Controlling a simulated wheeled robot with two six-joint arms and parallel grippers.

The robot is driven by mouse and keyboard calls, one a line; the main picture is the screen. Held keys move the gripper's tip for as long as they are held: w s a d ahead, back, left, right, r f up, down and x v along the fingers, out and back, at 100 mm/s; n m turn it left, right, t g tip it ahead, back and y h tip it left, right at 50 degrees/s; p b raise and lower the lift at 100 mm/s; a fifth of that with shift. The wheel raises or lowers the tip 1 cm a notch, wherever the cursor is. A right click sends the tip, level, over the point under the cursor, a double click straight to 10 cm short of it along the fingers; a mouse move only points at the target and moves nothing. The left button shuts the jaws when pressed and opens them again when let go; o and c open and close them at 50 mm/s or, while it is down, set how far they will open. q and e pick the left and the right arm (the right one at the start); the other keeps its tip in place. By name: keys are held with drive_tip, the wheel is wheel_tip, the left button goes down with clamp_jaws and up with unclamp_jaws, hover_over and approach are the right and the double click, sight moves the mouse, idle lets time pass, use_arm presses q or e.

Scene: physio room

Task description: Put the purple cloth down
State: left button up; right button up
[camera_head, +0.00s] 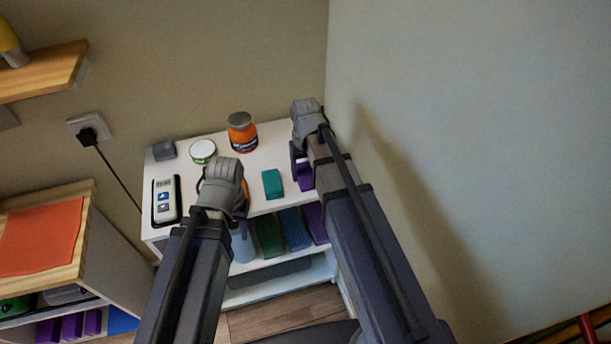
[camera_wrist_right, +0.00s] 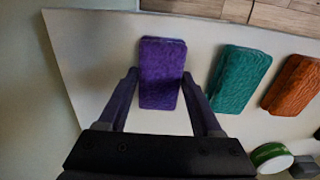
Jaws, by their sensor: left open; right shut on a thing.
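The purple cloth (camera_head: 305,176) is a folded block at the right end of the white shelf's top (camera_head: 262,163). In the right wrist view the purple cloth (camera_wrist_right: 162,73) lies between the two fingers of my right gripper (camera_wrist_right: 161,98), which is shut on it. In the head view my right gripper (camera_head: 301,165) is partly hidden by its own wrist. I cannot tell whether the cloth touches the shelf top. My left gripper (camera_head: 238,205) is open over the shelf's front edge, its fingers mostly hidden by its wrist.
A teal cloth (camera_head: 272,184) lies left of the purple one; an orange cloth (camera_wrist_right: 293,84) lies beyond it. A wall (camera_head: 470,130) rises close on the right.

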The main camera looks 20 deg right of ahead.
sight(306, 173)
drive_tip(key=shift+r, duration=0.1)
drive_tip(key=shift+f, duration=0.25)
drive_tip(key=o, duration=1.2)
drive_tip(key=shift+r, duration=0.1)
wheel_tip(306, 173, up, 12)
drive_tip(key=p, duration=1.2)
drive_tip(key=s+a+n, duration=0.1)
drive_tip(key=s+a, duration=0.2)
drive_tip(key=s, duration=0.1)
drive_tip(key=s+a+n, duration=0.1)
drive_tip(key=s+a, duration=0.3)
drive_tip(key=s, duration=0.1)
drive_tip(key=s+a+n+h, duration=0.1)
drive_tip(key=s+a, duration=0.2)
drive_tip(key=s, duration=0.2)
drive_tip(key=shift+s+a+r, duration=0.1)
drive_tip(key=shift+a+r, duration=0.1)
drive_tip(key=shift+a, duration=0.05)
